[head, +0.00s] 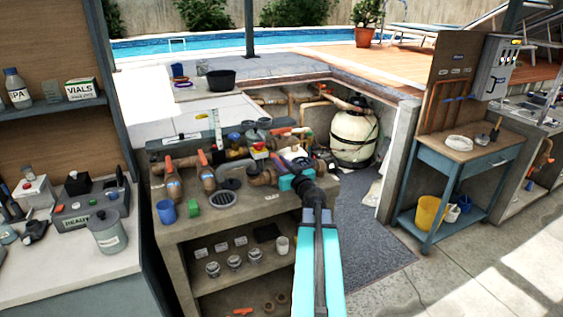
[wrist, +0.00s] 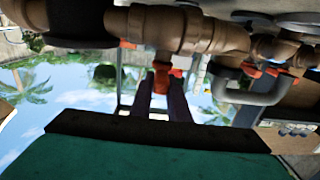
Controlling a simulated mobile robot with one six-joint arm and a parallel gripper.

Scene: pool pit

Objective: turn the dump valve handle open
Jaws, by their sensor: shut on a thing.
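My gripper (head: 284,163) reaches over the concrete bench into the pipework in the head view. In the wrist view my gripper (wrist: 162,88) has its two dark fingers closed on an orange-red valve handle (wrist: 161,74). The handle hangs in the picture below a brown pipe (wrist: 172,28) and its fitting. In the head view my gripper and arm hide most of the held handle. I see no readable label on it, so I cannot tell its exact turn angle.
Two other orange handles (head: 169,163) stand on the bench's left. A cream filter tank (head: 354,137) stands behind. A blue-grey table (head: 462,152) is at right.

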